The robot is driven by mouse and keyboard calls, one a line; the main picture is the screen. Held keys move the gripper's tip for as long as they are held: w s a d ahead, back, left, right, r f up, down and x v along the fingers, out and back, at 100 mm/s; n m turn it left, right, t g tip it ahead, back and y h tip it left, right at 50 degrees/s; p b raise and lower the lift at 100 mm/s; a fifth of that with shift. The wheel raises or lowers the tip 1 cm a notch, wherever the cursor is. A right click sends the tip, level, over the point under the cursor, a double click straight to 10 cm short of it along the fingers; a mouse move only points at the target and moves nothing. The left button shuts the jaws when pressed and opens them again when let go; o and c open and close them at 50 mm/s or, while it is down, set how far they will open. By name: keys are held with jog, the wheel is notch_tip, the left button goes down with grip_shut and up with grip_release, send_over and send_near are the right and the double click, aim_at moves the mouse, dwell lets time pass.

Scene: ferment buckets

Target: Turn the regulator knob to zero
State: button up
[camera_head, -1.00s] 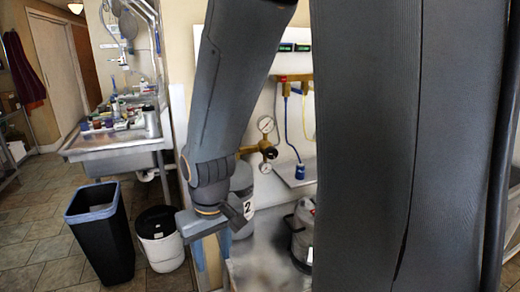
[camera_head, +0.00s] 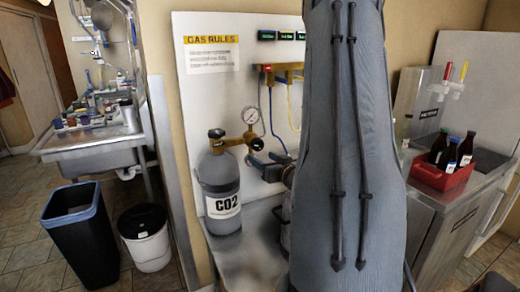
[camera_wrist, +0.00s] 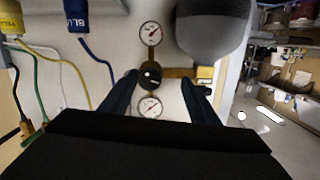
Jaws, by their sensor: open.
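The brass regulator (camera_head: 236,141) sits on top of the grey CO2 cylinder (camera_head: 220,190). Its round black knob (camera_head: 257,144) faces right, below a white dial gauge (camera_head: 250,115). In the wrist view the black knob (camera_wrist: 150,75) lies between two gauges, the upper one (camera_wrist: 152,35) and the lower one (camera_wrist: 150,106). My gripper (camera_wrist: 158,80) is open, with one dark finger on each side of the knob's line; contact is not visible. In the head view my gripper (camera_head: 263,161) is close to the knob's right, partly hidden by my arm. The dial readings are too small to tell.
A wall board with a gas rules sign (camera_head: 211,54) and hoses stands behind. A red crate of bottles (camera_head: 442,176) sits on a counter at right. A black bin (camera_head: 80,230) and white bucket (camera_head: 146,238) stand at left.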

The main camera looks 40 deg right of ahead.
aim_at(259, 146)
jog(key=shift+t, duration=0.7)
jog(key=w+d, duration=0.1)
jog(key=w, duration=0.1)
jog(key=w+d+p, duration=0.1)
jog(key=w, duration=0.1)
jog(key=w+d+r+p, duration=0.1)
jog(key=w, duration=0.1)
jog(key=shift+d+r, duration=0.1)
jog(key=shift+d, duration=0.05)
jog(key=c, duration=1.1)
jog(key=shift+o, duration=0.2)
